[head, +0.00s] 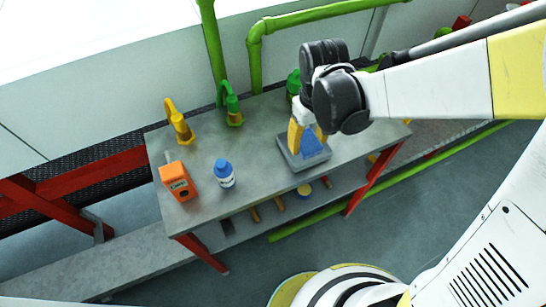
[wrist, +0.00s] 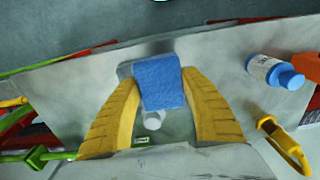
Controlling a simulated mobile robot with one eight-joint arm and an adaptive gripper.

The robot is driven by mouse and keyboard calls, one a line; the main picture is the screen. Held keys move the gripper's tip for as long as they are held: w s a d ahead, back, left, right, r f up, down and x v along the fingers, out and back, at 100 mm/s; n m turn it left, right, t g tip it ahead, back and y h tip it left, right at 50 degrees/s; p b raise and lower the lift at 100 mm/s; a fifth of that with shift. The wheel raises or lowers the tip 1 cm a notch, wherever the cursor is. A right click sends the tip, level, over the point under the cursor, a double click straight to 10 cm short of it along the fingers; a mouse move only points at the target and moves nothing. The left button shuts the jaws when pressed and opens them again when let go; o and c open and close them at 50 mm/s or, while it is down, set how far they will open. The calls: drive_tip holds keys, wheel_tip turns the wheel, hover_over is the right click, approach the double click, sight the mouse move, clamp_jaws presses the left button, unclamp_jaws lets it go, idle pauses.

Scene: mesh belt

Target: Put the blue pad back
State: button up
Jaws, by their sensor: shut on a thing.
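The blue pad (head: 316,147) is between the yellow fingers of my gripper (head: 308,140), which is shut on it. It also shows in the wrist view (wrist: 160,84), with a finger against each side. In the head view, the pad is over a shallow grey square tray (head: 290,160) on the grey table (head: 205,152). I cannot tell whether the pad touches the tray. Part of the tray is hidden behind the pad and fingers.
Yellow (head: 180,125) and green (head: 232,104) hooked things stand at the back. Green pipes (head: 213,45) rise behind. The table's middle is clear.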

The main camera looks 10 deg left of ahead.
drive_tip(key=b, duration=0.3)
hover_over(269, 167)
wheel_tip(269, 167, down, 6)
drive_tip(key=shift+f, duration=0.1)
drive_tip(key=shift+f+b, duration=0.85)
drive_tip(key=shift+f, duration=1.15)
drive_tip(key=shift+f, duration=0.1)
drive_tip(key=o, duration=0.9)
drive_tip(key=shift+f, duration=0.1)
drive_tip(key=shift+c, duration=0.2)
drive_tip(key=shift+o, duration=0.3)
